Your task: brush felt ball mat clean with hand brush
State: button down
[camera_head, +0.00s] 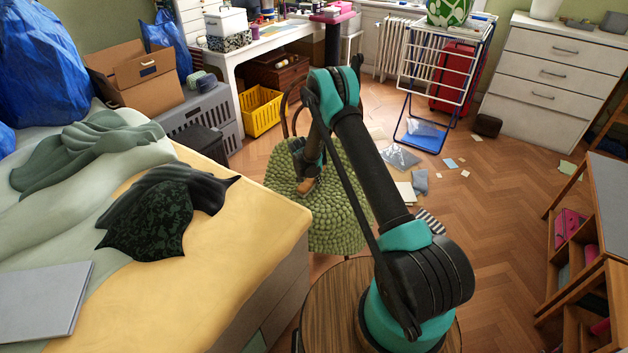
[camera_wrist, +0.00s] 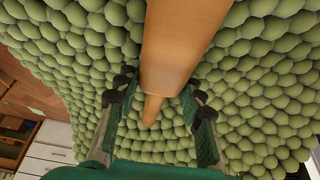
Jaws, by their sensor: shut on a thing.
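The green felt ball mat (camera_head: 345,215) lies over what looks like a chair, and its front part hangs down toward the floor. It fills most of the wrist view (camera_wrist: 265,90). My gripper (camera_head: 305,172) is low over the mat. In the wrist view my gripper (camera_wrist: 157,88) has its two fingers on either side of the wooden hand brush (camera_wrist: 185,45), shut on it. The brush also shows small under the gripper in the head view (camera_head: 307,186). Its bristles are hidden, and I cannot tell whether they touch the mat. No dirt on the mat can be made out.
A bed (camera_head: 250,245) with dark cloths stands close on the left. A round wooden table (camera_head: 325,300) is in front. A yellow crate (camera_head: 260,110), a drying rack (camera_head: 447,65) and a white dresser (camera_head: 548,72) stand behind. Papers litter the floor; the floor at right is mostly clear.

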jog(key=shift+r, duration=3)
jog(key=shift+r, duration=1.5)
jog(key=shift+d, duration=0.1)
